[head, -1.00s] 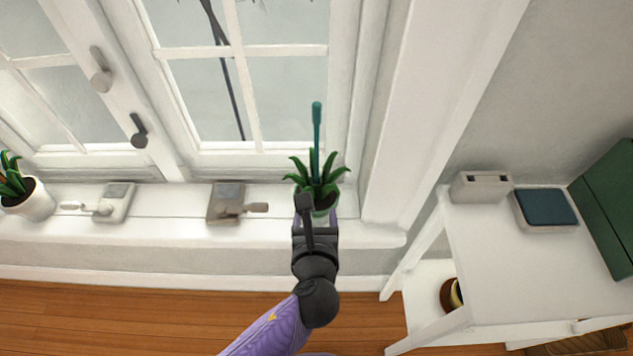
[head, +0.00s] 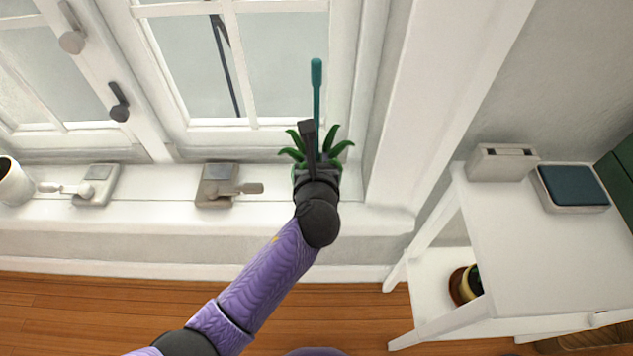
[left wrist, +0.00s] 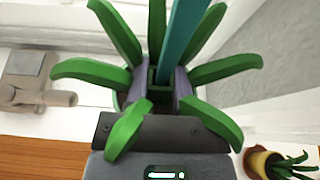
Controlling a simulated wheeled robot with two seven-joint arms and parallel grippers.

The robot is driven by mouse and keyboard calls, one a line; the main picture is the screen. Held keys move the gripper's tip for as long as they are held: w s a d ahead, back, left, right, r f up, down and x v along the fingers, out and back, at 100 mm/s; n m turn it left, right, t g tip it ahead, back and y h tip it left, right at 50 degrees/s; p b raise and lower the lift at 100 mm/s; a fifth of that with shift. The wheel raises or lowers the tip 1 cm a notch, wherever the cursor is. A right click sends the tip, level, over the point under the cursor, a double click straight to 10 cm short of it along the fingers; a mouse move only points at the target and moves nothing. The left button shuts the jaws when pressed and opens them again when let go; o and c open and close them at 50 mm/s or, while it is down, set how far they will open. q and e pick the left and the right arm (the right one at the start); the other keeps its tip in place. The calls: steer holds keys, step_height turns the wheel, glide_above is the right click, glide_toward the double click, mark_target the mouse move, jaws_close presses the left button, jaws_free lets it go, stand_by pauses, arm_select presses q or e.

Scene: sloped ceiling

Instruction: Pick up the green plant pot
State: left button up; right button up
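The potted plant (head: 338,150) has long green leaves and a tall teal stake (head: 317,100). It shows at the window sill, right of the middle in the head view. My left gripper (head: 309,150) is at the plant and hides most of its pot. In the left wrist view the leaves (left wrist: 224,69) spread around the gripper. Its two grey fingers (left wrist: 160,88) stand apart, one on each side of the stake's base. Whether they press on the pot is not clear, and the pot's contact with the sill is hidden. My right gripper is out of view.
The white sill (head: 150,210) carries two latch pieces (head: 217,187) and a white pot (head: 14,183) at the far left. A white side table (head: 540,240) stands right, with a small box (head: 500,162) and a blue-topped item (head: 575,186). Another potted plant (head: 463,284) is below it.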

arm_select(q)
jaws_close()
stand_by(1.0)
